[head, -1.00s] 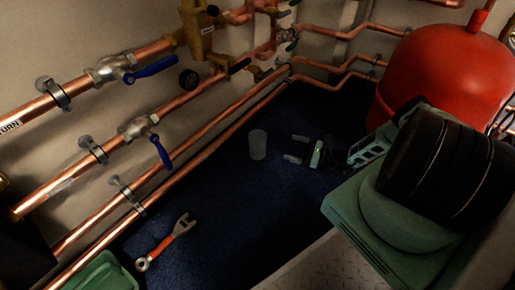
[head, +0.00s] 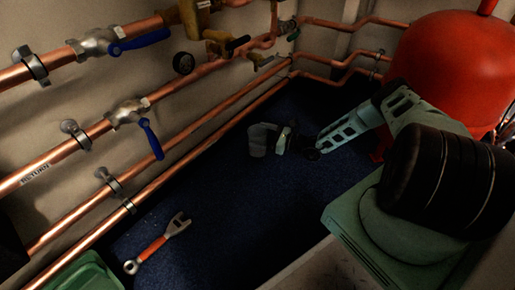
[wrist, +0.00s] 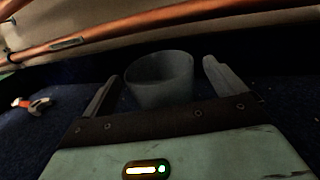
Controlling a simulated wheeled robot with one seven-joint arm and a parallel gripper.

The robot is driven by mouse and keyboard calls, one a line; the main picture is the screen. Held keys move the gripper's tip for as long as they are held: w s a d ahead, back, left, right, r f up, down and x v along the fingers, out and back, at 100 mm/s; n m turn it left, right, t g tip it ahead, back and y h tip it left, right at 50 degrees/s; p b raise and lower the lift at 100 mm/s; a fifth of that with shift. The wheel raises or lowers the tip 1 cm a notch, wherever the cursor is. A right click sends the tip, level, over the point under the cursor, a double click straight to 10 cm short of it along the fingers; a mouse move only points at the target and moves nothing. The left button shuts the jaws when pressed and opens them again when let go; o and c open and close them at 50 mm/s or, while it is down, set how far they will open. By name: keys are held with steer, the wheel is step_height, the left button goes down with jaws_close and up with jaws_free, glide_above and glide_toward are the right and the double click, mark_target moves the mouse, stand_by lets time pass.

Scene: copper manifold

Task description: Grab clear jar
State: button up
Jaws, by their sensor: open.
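The clear jar (head: 257,141) stands upright on the dark blue floor in the head view, looking greyish and translucent. In the wrist view the jar (wrist: 160,80) sits between the two fingers, with its open rim up. My gripper (head: 270,140) is at the jar from its right side in the head view. In the wrist view my gripper (wrist: 160,84) is open, one finger on each side of the jar, with a gap visible at least on the right. The jar's lower part is hidden behind the gripper body in the wrist view.
Copper pipes (head: 180,140) with blue-handled valves run along the wall at left and behind. A red-handled wrench (head: 158,244) lies on the floor. A green bin (head: 85,274) is at lower left, and a large red tank (head: 450,70) stands at right. The floor around the jar is clear.

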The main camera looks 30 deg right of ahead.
steer(key=shift+x, duration=0.95)
steer(key=c, duration=1.5)
steer(key=shift+r, duration=0.1)
steer(key=c, duration=0.3)
steer(key=shift+c, duration=0.2)
steer(key=shift+r, duration=0.1)
